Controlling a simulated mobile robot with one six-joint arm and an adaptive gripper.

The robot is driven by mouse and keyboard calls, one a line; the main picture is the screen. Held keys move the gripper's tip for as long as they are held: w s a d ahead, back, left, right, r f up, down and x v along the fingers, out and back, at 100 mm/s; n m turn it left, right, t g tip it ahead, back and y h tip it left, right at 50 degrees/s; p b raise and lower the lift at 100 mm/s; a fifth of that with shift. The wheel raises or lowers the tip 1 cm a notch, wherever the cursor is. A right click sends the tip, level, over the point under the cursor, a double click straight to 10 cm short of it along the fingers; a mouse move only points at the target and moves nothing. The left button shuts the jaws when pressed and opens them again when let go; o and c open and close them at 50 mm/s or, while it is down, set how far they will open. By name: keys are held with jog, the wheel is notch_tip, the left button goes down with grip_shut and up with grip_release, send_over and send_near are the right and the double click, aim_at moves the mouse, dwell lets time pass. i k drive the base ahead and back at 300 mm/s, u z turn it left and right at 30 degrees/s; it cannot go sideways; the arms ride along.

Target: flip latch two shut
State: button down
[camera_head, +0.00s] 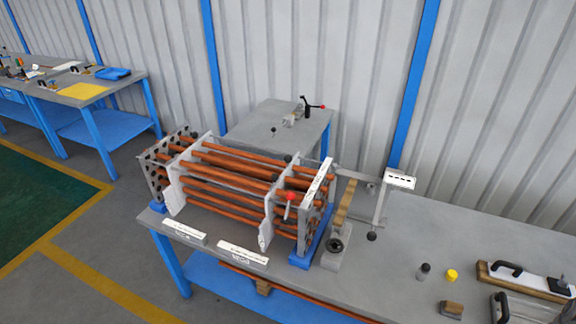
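A tube bundle (240,176) of copper-coloured rods through pale plates lies on the grey workbench (405,225). A lever with a red knob (290,196) is at the bundle's right part, on the near side. A dark ball (372,236) hangs at the end of a bent grey arm (380,205) right of the bundle. My gripper is not in view.
White label plates (243,254) lie along the bench's front edge. A dark bottle (423,271), a yellow cap (451,275), a small block (451,309) and a board with black handles (525,278) sit on the right. The bench between the bent arm and the bottle is mostly clear.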

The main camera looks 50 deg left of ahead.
aim_at(275, 178)
jog(key=z, duration=0.1)
jog(key=k, duration=0.9)
jog(key=u, duration=2.05)
jog(key=i, duration=0.15)
jog(key=u, duration=0.05)
